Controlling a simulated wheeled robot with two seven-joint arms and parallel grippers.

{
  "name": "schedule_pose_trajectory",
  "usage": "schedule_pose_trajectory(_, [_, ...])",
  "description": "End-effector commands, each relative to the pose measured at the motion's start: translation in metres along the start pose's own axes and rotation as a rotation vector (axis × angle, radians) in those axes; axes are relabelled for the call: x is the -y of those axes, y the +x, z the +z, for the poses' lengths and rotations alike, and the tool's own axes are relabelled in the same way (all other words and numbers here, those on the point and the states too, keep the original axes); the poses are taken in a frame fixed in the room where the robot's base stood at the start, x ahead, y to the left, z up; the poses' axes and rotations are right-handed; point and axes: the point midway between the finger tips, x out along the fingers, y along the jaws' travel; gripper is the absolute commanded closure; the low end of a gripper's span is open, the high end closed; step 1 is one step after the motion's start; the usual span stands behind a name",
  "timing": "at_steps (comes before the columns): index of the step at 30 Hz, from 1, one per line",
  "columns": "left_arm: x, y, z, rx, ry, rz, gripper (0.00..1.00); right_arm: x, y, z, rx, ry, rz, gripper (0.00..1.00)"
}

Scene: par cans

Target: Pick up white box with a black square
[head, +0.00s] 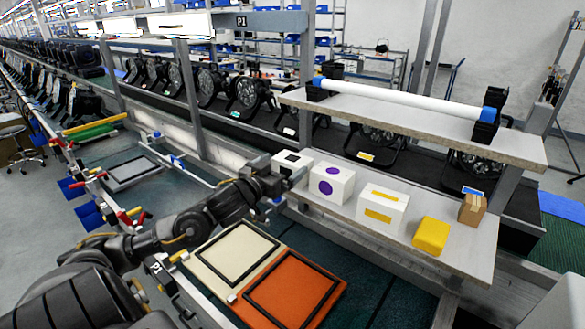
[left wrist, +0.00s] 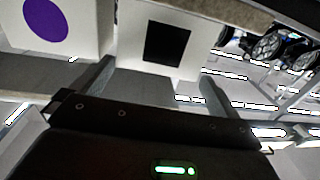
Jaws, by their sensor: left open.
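The white box with a black square (head: 293,158) stands at the left end of the lower shelf board. It also shows in the left wrist view (left wrist: 185,22), with the black square facing the camera. My left gripper (head: 290,178) is in front of this box and hides its lower part in the head view. In the left wrist view its two fingers are spread apart, one toward each side of the box, with nothing held between them. Whether the fingers touch the box cannot be told. My right gripper is not in view.
Right of it on the board (head: 465,255) stand a white box with purple dots (head: 340,197), a white box with yellow marks (head: 393,203), a yellow block (head: 431,235) and a brown carton (head: 472,209). An upper shelf (head: 400,118) overhangs them. Cream and orange framed panels lie below.

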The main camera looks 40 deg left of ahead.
Motion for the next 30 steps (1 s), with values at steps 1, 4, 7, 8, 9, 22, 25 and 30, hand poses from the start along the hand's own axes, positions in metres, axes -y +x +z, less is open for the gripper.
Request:
schedule_pose_trajectory(1, [0.000,0.001,0.000,0.000,0.000,0.000,0.00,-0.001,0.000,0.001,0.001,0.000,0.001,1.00])
schedule_pose_trajectory(4, [-0.001,0.008,-0.002,0.000,-0.001,0.000,0.00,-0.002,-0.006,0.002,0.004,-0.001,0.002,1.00])
schedule_pose_trajectory(7, [-0.002,0.023,-0.005,-0.001,-0.002,-0.001,0.00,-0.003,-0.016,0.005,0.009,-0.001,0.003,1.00])
schedule_pose_trajectory(8, [-0.003,0.028,-0.005,-0.001,-0.002,0.000,0.00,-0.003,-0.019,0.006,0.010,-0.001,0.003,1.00])
schedule_pose_trajectory(9, [-0.003,0.034,-0.005,-0.001,-0.003,-0.001,0.00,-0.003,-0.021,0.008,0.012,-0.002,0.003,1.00])
schedule_pose_trajectory(22, [-0.003,0.052,0.001,0.001,0.001,0.001,0.00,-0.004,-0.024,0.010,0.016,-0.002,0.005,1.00])
schedule_pose_trajectory(25, [-0.003,0.052,0.001,0.001,0.000,0.001,0.13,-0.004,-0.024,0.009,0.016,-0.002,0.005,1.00])
schedule_pose_trajectory(30, [-0.003,0.052,0.001,0.001,0.000,0.001,0.35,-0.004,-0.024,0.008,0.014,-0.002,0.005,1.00])
